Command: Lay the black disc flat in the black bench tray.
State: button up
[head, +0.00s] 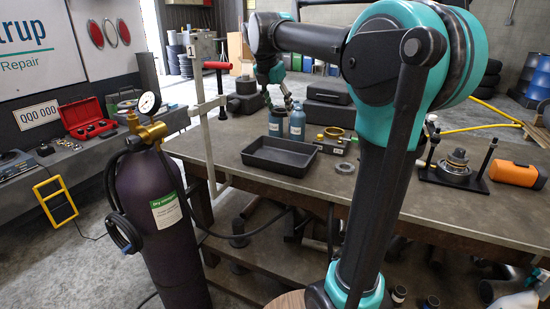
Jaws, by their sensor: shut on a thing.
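The black bench tray (281,167) lies on the workbench near its front edge, left of my upright arm link. It is shallow and rectangular, and its visible floor is bare. My gripper (279,100) is behind the tray and above the bench, close to two blue-grey bottles. It is small in this view. It is shut on a thin dark thing (267,98), apparently the black disc seen nearly edge-on. The disc's outline and the exact finger contact are too small to make out.
The bottles (297,123) stand just behind the tray. A brass-coloured ring on a fixture (334,136) and a flat grey ring (344,168) are to its right. A purple gas cylinder (155,220) and a red-handled upright (208,120) stand at the left.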

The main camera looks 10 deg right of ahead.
aim_at(281, 160)
notch_tip(281, 160, down, 18)
jog(key=shift+r, duration=0.15)
dwell(0.3)
jog(key=o, duration=1.3)
jog(key=v, duration=1.2)
jog(key=shift+w+d+r, duration=0.1)
